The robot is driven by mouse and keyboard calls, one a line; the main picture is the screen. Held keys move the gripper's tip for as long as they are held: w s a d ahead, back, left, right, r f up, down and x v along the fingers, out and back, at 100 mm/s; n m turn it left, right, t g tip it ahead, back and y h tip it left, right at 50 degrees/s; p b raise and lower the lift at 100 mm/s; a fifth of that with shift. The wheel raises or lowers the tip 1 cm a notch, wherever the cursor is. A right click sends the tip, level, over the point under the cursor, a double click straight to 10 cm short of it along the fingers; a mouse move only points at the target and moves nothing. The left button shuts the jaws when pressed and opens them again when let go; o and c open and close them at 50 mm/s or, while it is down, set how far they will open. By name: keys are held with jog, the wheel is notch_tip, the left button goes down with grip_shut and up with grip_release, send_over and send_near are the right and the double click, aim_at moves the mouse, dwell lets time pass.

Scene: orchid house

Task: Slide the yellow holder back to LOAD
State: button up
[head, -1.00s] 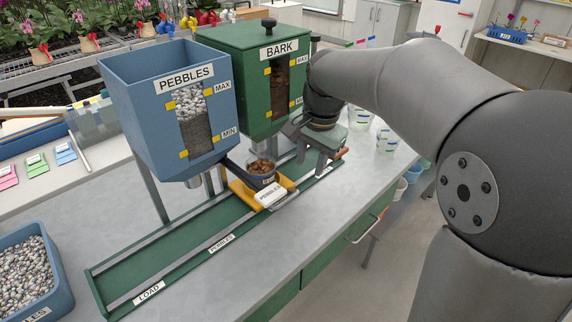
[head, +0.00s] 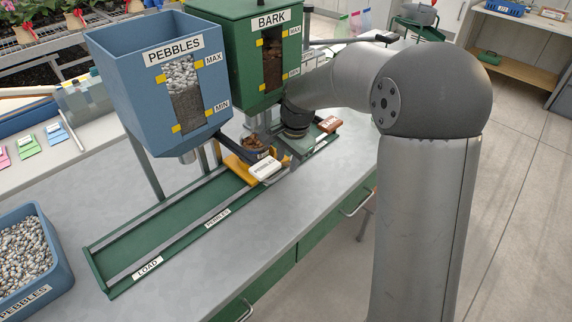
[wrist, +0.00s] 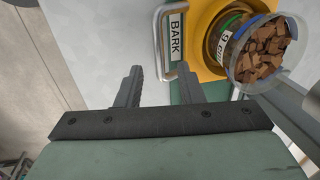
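The yellow holder (head: 238,169) sits on the green track (head: 165,232), toward its far end and near the bark hopper. It carries a clear cup (head: 255,146) with brown bark chips. In the wrist view the yellow holder (wrist: 207,72) is at the upper right, and its silver handle (wrist: 160,45) loops out around a BARK label (wrist: 176,38). My gripper (wrist: 161,68) is open, with the handle's end near and between the fingertips; I cannot tell whether they touch it. The LOAD label (head: 147,267) is at the track's near-left end.
The blue pebbles hopper (head: 150,95) and green bark hopper (head: 235,60) stand over the track. A blue pebble bin (head: 50,290) is at lower left. The track toward LOAD looks clear.

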aim_at(285, 170)
jog(key=shift+w+a+f, duration=0.1)
jog(key=shift+w+f, duration=0.05)
jog(key=shift+f, duration=0.65)
jog(key=shift+w+a+f, duration=0.1)
jog(key=shift+f, duration=0.7)
